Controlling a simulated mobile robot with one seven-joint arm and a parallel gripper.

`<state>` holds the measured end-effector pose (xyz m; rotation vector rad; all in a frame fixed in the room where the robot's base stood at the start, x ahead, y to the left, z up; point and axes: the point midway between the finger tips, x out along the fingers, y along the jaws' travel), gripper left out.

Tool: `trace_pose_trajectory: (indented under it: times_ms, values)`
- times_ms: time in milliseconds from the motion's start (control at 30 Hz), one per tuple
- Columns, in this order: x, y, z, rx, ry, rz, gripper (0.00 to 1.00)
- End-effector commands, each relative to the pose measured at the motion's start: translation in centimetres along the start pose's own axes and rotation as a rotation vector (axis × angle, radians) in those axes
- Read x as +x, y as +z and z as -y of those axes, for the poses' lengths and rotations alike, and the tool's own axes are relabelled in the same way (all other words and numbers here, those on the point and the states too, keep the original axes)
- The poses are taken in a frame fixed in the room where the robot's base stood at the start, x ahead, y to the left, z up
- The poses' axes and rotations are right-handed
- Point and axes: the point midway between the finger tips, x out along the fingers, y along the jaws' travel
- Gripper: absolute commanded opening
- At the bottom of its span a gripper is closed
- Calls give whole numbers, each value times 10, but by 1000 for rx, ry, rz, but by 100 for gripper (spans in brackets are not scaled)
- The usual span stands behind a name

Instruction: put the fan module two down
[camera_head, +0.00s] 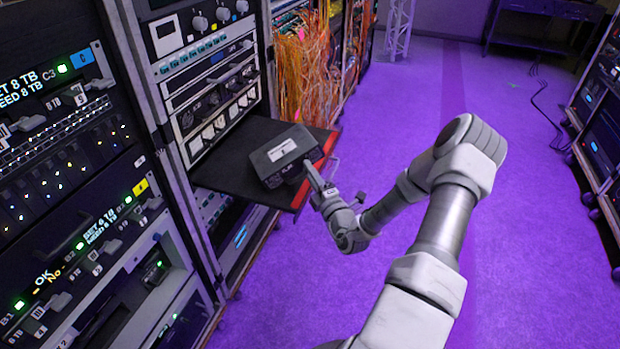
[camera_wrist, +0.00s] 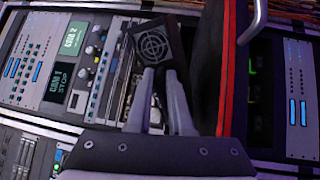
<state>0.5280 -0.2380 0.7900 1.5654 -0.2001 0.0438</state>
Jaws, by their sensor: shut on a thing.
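The fan module (camera_head: 283,157) is a dark grey box with a pale label on top. It is at the black pull-out shelf (camera_head: 232,165), over its right part, in the head view. In the wrist view the fan module (camera_wrist: 154,42) shows a round fan grille. My gripper (camera_head: 309,168) reaches it from the right, at its front face. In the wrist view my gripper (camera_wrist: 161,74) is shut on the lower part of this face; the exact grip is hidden. The shelf (camera_wrist: 210,65) runs close beside the module there. I cannot tell whether they touch.
The shelf has a red front edge and sticks out of the left rack. Orange cables (camera_head: 303,60) hang just behind it. Another rack (camera_head: 603,115) stands at the right. The purple floor (camera_head: 520,220) between the racks is clear, apart from a thin black cable (camera_head: 550,110) farther back.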

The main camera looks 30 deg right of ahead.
Motion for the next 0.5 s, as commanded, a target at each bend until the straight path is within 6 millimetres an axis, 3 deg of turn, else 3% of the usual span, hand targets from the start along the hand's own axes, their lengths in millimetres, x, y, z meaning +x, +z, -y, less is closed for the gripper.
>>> trace_pose_trajectory:
  times_ms: [67,300,333,500]
  values:
    - [-1,0,10,-1,6,0,0]
    - [-1,1,10,-1,6,0,0]
    - [-2,1,12,-1,0,0,22]
    - [-2,1,11,-1,1,0,49]
